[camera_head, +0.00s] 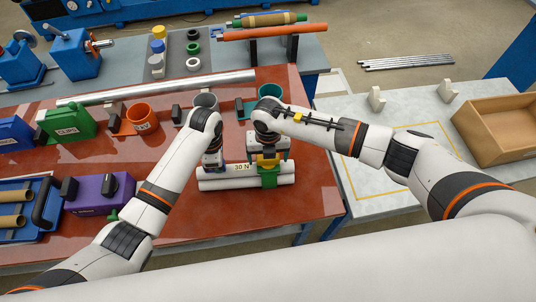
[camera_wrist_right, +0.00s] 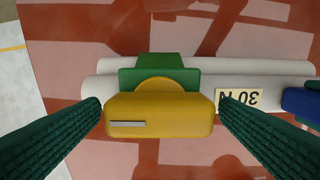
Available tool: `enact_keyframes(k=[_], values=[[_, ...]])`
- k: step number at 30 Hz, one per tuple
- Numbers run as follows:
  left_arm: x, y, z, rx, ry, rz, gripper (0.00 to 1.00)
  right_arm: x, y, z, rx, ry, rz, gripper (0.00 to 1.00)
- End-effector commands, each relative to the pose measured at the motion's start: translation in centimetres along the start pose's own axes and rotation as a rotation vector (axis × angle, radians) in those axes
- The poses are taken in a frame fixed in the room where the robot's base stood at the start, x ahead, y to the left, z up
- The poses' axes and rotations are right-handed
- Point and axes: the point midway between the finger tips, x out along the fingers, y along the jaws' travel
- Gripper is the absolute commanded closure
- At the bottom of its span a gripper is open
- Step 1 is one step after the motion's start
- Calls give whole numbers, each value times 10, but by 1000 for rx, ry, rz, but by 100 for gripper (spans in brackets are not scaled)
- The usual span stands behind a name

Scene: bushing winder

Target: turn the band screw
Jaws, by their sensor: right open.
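A green band clamp (camera_head: 270,180) sits around white tubes (camera_head: 215,184) on the red table, with a yellow screw head (camera_head: 266,160) on top. In the right wrist view, the yellow screw head (camera_wrist_right: 158,116) is a wide block with a slot mark, over the green clamp (camera_wrist_right: 158,68). My right gripper (camera_wrist_right: 160,106) is open, with one finger on each side of the screw head and small gaps visible. It points down over the clamp in the head view (camera_head: 267,152). My left gripper (camera_head: 212,164) is at the tubes' left part; its fingers are too small to read.
A "30 N" label (camera_wrist_right: 240,97) is on the tubes beside the clamp. A purple box (camera_head: 100,194) is at the left. The red table's right front corner is clear.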

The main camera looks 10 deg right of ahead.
Motion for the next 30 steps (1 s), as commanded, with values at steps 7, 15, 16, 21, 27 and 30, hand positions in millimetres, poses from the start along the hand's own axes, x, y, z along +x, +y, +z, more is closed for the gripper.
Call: enact_keyframes(k=[7,15,16,21,27,30], values=[[0,0,0,0,2,0,100,-26,0,-1,-1,4,-2,15],[0,0,0,-1,2,0,100,-84,0,-2,-1,5,-2,15],[0,0,0,-1,2,0,100,-89,0,-1,0,4,-2,15],[0,0,0,-1,2,-1,100,-112,0,-1,0,1,-1,15],[0,0,0,0,2,-1,100,-120,0,-1,1,0,1,15],[0,0,0,0,2,-1,100,-120,0,-1,1,0,1,15]])
